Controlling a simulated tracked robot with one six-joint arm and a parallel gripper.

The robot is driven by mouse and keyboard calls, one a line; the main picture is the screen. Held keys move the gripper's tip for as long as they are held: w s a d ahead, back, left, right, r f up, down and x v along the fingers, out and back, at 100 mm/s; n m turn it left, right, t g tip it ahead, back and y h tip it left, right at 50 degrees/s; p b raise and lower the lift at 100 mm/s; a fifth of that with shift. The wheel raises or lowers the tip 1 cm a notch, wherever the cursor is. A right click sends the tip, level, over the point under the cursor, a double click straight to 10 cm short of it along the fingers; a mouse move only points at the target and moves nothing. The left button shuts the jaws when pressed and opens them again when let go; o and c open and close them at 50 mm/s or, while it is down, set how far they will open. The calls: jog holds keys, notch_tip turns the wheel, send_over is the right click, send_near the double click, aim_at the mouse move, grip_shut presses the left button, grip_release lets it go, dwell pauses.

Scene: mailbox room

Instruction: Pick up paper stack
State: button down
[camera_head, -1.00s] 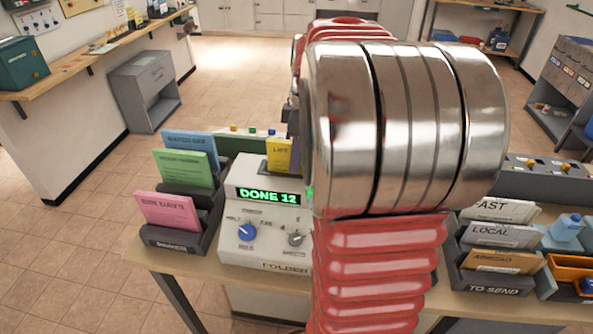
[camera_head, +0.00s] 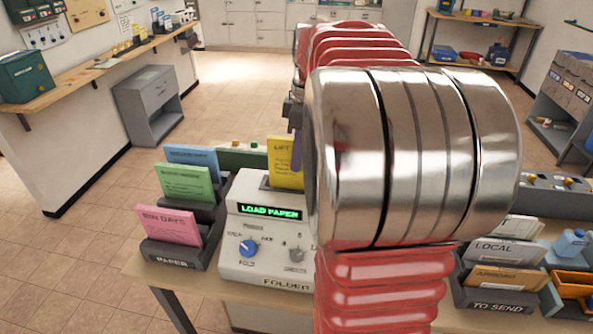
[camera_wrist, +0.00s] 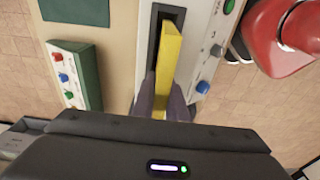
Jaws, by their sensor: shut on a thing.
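A yellow paper stack (camera_head: 286,165) stands upright at the top slot of the white folder machine (camera_head: 262,240). In the wrist view the yellow stack (camera_wrist: 171,62) shows edge-on between the fingers of my gripper (camera_wrist: 166,98), which is shut on it. Its far end lies over the dark slot in the machine's top; I cannot tell whether its lower edge is still inside. In the head view my gripper is mostly hidden behind my metal and red arm, with one finger (camera_head: 297,152) showing against the stack. The folder display (camera_head: 270,212) reads "LOAD PAPER".
A dark paper rack (camera_head: 170,253) with pink, green and blue stacks stands left of the folder. A "TO SEND" rack (camera_head: 497,300) stands at the right, beside orange and blue bins.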

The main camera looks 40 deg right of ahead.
notch_tip(320, 180, up, 5)
jog(key=shift+f, duration=0.1)
jog(key=shift+s, duration=0.1)
dwell(0.6)
